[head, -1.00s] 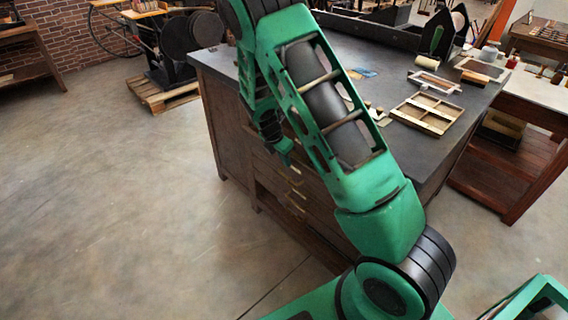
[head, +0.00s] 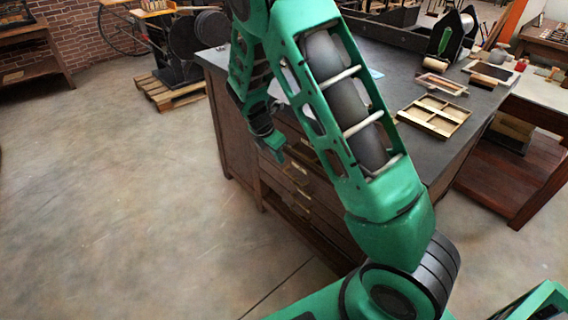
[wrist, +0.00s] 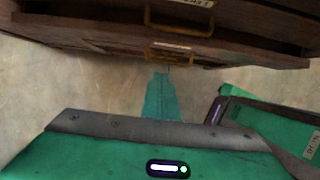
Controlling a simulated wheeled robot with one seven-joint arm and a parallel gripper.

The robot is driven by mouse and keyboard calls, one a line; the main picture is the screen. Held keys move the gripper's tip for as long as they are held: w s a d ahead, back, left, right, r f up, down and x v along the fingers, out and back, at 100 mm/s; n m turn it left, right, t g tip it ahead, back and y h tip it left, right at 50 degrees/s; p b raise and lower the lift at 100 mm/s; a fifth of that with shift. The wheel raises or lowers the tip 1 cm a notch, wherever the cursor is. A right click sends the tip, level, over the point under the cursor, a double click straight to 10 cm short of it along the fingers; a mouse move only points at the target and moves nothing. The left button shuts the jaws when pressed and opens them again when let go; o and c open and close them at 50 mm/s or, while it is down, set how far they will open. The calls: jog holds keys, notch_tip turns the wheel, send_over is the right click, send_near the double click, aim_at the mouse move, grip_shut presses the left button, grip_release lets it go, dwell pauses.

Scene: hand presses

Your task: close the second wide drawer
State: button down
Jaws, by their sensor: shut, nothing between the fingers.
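The dark wooden cabinet (head: 234,130) has a stack of wide drawers (head: 318,205) with brass handles and pale labels, partly hidden behind my arm. In the wrist view, an upper drawer front with a brass handle (wrist: 178,22) is at the top. Below it is another drawer front with a brass handle (wrist: 170,53). A dark gap shows between them at the right. I cannot tell surely which drawer is the second, or how far it stands out. My gripper (head: 277,150) is shut and empty, in front of the drawers; its green fingers (wrist: 161,97) point toward the lower handle, seemingly apart from it.
The cabinet's dark top (head: 395,85) carries a wooden divided frame (head: 434,115) and other small items. A wooden table (head: 510,180) stands at the right, and a pallet (head: 172,92) with a black press at the back left. The concrete floor (head: 120,200) at the left is clear.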

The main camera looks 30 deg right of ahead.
jog(key=s+a+f+g+h, duration=0.2)
jog(key=s+a+f+h, duration=0.1)
jog(key=s+a+f, duration=0.25)
jog(key=t+h, duration=0.6)
jog(key=h, duration=0.4)
send_near(318, 178)
jog(key=x, duration=0.6)
jog(key=shift+w+d, duration=0.1)
jog(key=shift+d, duration=0.1)
dwell(0.5)
